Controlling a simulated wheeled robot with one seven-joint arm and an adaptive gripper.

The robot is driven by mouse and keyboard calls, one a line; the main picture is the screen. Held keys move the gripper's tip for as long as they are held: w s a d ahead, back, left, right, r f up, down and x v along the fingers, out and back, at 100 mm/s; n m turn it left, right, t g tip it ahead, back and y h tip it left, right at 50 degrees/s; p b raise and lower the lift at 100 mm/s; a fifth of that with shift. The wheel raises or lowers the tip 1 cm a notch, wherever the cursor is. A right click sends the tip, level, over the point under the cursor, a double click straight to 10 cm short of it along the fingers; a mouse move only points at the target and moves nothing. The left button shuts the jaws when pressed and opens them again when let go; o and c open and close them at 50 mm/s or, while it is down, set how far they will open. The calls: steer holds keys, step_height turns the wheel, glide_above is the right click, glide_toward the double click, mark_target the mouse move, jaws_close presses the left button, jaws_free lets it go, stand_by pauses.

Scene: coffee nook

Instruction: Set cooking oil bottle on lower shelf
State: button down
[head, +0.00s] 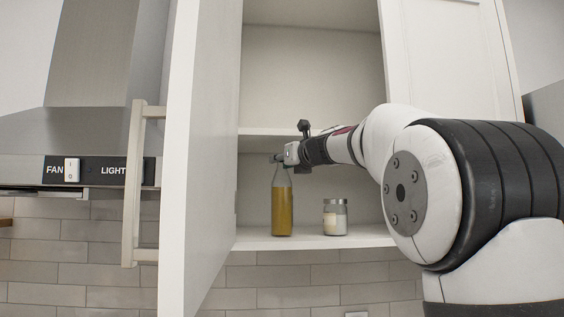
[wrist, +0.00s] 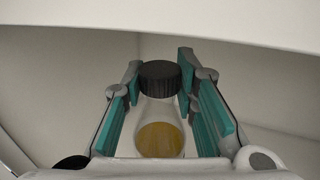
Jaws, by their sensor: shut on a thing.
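The cooking oil bottle (head: 282,205) is clear, with golden oil, and stands upright at the lower shelf (head: 310,241) of the open cabinet. Its base looks level with the shelf surface; whether it bears fully on it I cannot tell. My gripper (head: 277,158) is shut on the bottle's neck, just under the upper shelf. In the wrist view the bottle's black cap (wrist: 160,77) and neck sit between the teal finger pads of my gripper (wrist: 160,105). The oil shows below.
A small jar (head: 335,217) with a grey lid and pale label stands right of the bottle. The upper shelf (head: 270,131) is close above my gripper. The open cabinet door (head: 205,150) with its long handle bounds the left side.

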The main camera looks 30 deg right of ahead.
steer(key=c, duration=1.7)
jaws_free()
steer(key=shift+f, duration=0.15)
steer(key=o, duration=0.4)
steer(key=shift+s+r, duration=0.1)
steer(key=shift+r, duration=0.1)
steer(key=s+b, duration=0.2)
steer(key=s, duration=1)
